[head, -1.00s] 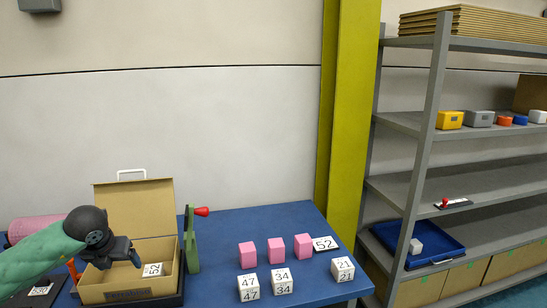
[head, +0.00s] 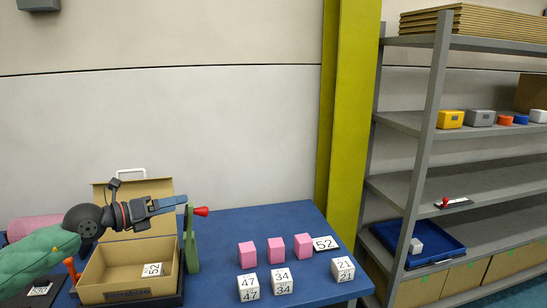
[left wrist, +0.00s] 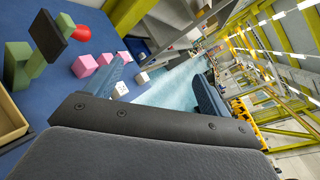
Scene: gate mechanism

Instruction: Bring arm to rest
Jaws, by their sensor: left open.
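My left gripper (head: 180,203) is open and empty. It is held level above the open cardboard box (head: 128,292), with its fingers pointing right. In the head view its tips overlap the top of the green gate post (head: 192,250), beside the red knob (head: 201,211); I cannot tell the gap in depth. In the left wrist view the green post (left wrist: 17,68) and red knob (left wrist: 82,33) lie left of the fingers, with nothing between the fingers. My right gripper is not in view.
Pink blocks (head: 276,248) and white numbered cubes (head: 280,282) stand on the blue table (head: 240,222). A yellow-green column (head: 345,130) and grey shelf rack (head: 430,120) stand at right. Space above the table's right half is clear.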

